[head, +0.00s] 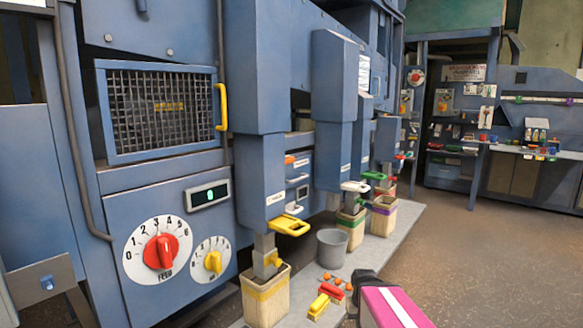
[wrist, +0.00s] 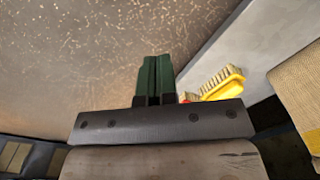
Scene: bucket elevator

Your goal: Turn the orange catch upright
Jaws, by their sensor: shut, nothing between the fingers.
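A small orange piece (head: 289,159), which looks like the catch, shows in the head view on the blue machine front, just right of the nearest chute. It is partly hidden by the chute and too small to tell its exact tilt; it looks roughly level. My gripper (wrist: 153,78) shows in the wrist view with its dark green fingers together and nothing between them. It is over the floor beside the pale slab, low and well away from the orange piece. The catch is not in the wrist view.
A yellow brush (wrist: 222,82) lies on the pale slab (head: 398,240). Sacks (head: 266,300) and a grey bucket (head: 331,250) stand along the machine's foot. A yellow chute handle (head: 290,226) juts out. The brown floor (head: 480,255) at right is clear.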

